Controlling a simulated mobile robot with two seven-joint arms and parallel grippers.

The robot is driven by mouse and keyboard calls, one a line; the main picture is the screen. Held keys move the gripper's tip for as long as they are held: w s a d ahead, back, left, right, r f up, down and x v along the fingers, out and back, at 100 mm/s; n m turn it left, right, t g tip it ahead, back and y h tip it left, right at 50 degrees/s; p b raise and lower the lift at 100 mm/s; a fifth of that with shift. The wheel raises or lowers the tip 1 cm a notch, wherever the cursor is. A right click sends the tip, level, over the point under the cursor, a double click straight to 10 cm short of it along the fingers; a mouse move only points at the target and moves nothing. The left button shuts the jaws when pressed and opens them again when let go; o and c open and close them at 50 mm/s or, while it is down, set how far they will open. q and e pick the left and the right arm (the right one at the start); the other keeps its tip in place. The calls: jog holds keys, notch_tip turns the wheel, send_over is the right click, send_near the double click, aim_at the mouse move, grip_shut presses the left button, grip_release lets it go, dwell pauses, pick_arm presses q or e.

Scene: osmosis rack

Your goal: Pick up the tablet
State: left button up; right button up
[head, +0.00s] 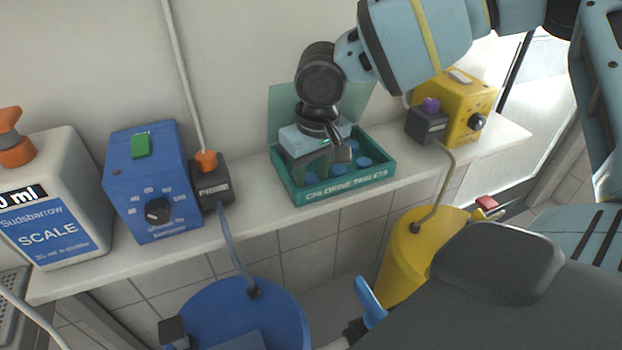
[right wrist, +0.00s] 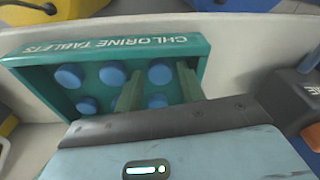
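Several round blue tablets lie in a teal box (head: 345,192) labelled "CHLORINE TABLETS", its lid raised at the back, on the white shelf. One tablet shows at the box's right side (head: 364,162). My right gripper (head: 327,158) points down over the box, fingers apart. I cannot tell how far the fingertips are above the tablets. My left gripper is not in view.
On the shelf (head: 250,203), a blue dosing unit (head: 150,180) and a white Sudsbarrow scale bottle (head: 55,200) stand left of the box. A yellow unit (head: 455,105) stands to the right. Blue (head: 240,310) and yellow (head: 408,260) containers with tubes stand below.

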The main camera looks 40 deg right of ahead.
aim_at(311, 175)
jog(key=c, duration=0.7)
jog(key=shift+r, duration=0.15)
jog(key=shift+r, duration=0.6)
notch_tip(311, 175, up, 2)
jog(key=shift+d+r, duration=0.1)
jog(key=shift+d, duration=0.05)
jog(key=s+d, duration=0.2)
jog(key=d, duration=0.2)
jog(key=s+d+r, duration=0.1)
jog(key=s+d, duration=0.1)
jog(key=d, duration=0.3)
jog(key=s+d, duration=0.2)
jog(key=d, duration=0.3)
jog(key=shift+d+r+p, duration=0.15)
jog(key=shift+d+p, duration=0.05)
jog(key=shift+p, duration=0.1)
jog(key=shift+s, duration=0.1)
jog(key=shift+d, duration=0.15)
